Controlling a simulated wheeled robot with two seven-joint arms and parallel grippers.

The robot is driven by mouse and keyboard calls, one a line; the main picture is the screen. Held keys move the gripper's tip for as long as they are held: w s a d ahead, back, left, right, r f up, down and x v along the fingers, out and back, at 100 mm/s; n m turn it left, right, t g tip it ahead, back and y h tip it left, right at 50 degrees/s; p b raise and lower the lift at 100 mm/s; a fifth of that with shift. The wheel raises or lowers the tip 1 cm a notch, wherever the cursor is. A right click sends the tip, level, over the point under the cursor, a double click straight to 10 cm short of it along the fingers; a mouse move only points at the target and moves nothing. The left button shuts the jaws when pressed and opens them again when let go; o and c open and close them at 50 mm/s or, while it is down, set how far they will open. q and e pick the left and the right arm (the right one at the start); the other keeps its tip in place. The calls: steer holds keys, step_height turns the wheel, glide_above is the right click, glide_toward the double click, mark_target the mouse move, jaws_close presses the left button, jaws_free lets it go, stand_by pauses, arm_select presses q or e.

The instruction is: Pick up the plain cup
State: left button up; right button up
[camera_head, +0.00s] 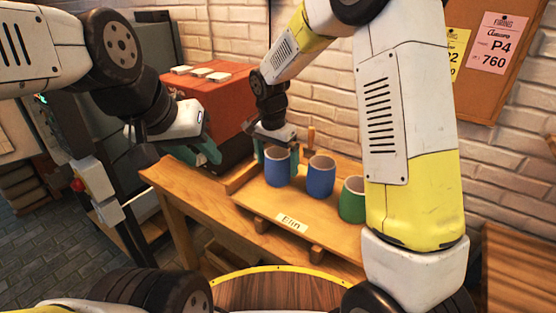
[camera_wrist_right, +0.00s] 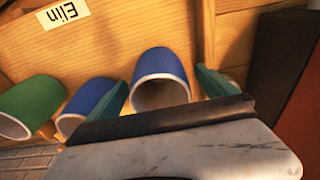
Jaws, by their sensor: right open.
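Three cups stand in a row on a wooden board (camera_head: 258,203): a blue cup (camera_head: 278,170) at the left, a second blue cup (camera_head: 320,178) in the middle and a green cup (camera_head: 352,202) at the right. I see no pattern on their visible sides, so I cannot tell which one is the plain cup. My right gripper (camera_head: 277,149) is open at the left blue cup; in the right wrist view its teal fingers are on either side of that cup (camera_wrist_right: 160,68). Contact is unclear. My left gripper (camera_head: 202,152) hangs away from the cups, its jaw opening unclear.
A red-orange box (camera_head: 205,100) stands behind the left of the table (camera_head: 190,205). A brick wall with a notice board (camera_head: 510,60) is behind. My right arm crosses close to the green cup in view.

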step_height(320, 180, down, 4)
steer(key=shift+w+d+r, duration=0.1)
steer(key=shift+w+r, duration=0.05)
steer(key=shift+r, duration=0.1)
steer(key=shift+c, duration=0.3)
steer(key=c, duration=1.7)
steer(key=shift+r, duration=0.1)
